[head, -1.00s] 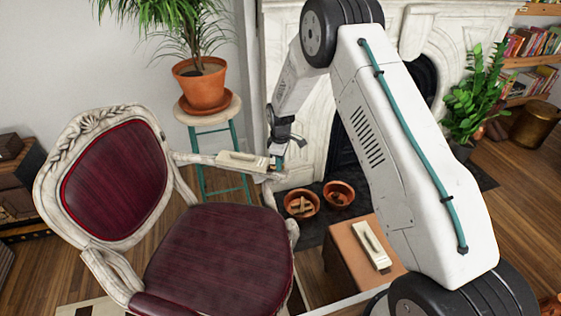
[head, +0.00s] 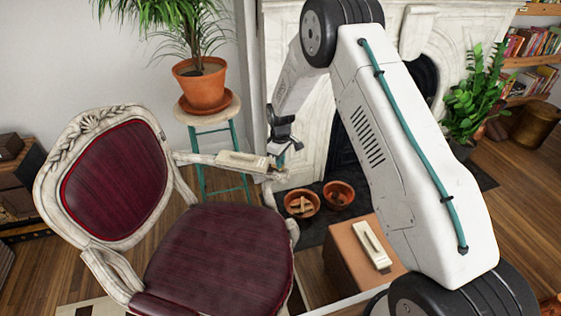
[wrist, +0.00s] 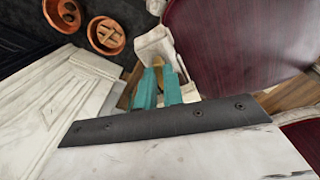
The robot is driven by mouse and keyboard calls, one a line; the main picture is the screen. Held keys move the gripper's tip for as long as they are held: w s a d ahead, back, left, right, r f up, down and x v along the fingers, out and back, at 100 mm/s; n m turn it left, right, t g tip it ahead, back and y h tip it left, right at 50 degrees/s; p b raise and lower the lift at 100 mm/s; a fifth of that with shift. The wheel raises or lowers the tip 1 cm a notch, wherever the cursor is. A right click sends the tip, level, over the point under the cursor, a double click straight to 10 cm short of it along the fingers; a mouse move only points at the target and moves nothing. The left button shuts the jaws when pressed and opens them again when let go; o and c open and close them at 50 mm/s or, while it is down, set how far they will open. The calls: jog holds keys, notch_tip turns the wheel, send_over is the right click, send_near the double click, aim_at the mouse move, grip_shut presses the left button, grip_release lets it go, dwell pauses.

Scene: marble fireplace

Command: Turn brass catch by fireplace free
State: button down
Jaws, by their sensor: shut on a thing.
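A cream block (head: 242,160) lies on the end of the white chair's armrest, beside the fireplace. My gripper (head: 278,161) is at the block's right end.
The chair's dark red seat (head: 215,258) is left of my arm. A second cream block (head: 372,246) lies on a brown box (head: 345,262). Two terracotta bowls (head: 301,203) stand on the dark hearth. A potted plant (head: 203,84) stands on a stool behind the armrest.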

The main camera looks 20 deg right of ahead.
jog(key=m, duration=1.1)
jog(key=shift+m, duration=2.1)
jog(key=c, duration=1.5)
grip_release()
jog(key=shift+r, duration=0.1)
notch_tip(320, 180, up, 8)
jog(key=shift+f, duration=0.15)
